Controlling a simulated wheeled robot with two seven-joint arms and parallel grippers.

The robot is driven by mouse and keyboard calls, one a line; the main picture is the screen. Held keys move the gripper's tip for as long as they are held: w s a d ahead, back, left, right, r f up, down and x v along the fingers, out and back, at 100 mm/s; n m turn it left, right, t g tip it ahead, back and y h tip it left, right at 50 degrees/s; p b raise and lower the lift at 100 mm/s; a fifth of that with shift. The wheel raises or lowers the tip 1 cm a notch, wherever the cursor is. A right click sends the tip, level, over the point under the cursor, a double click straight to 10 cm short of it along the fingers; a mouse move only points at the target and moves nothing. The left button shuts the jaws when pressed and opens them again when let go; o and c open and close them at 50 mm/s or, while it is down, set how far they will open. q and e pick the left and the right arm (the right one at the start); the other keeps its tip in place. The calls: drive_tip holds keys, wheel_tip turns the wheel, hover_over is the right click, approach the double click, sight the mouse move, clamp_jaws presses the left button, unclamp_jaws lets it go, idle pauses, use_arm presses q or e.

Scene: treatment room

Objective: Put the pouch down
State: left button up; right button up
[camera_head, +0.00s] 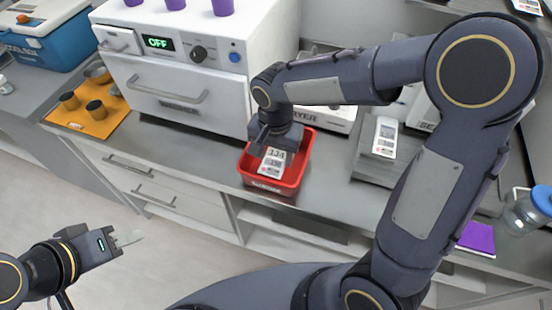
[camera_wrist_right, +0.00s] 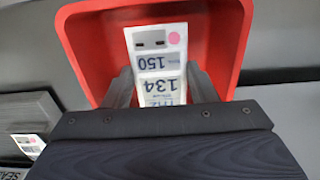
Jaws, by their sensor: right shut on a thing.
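I cannot tell whether the pouch touches the tray's floor. My left gripper (camera_head: 126,239) is off to the lower left, over the floor, away from the counter; its finger opening is unclear.
A white oven-like device (camera_head: 185,60) with purple cups (camera_head: 222,7) on top stands behind left of the tray. An orange mat (camera_head: 88,112) with dark cups lies further left. Another white pouch (camera_head: 385,136) lies on a grey device to the right. A purple pad (camera_head: 477,238) and jar (camera_head: 527,210) are far right.

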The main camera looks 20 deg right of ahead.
sight(276, 158)
drive_tip(key=shift+f, duration=1.3)
drive_tip(key=shift+s+f, duration=0.1)
drive_tip(key=shift+f+b, duration=0.15)
drive_tip(key=shift+b, duration=0.15)
drive_tip(key=o, duration=1)
drive_tip(key=shift+c, duration=0.2)
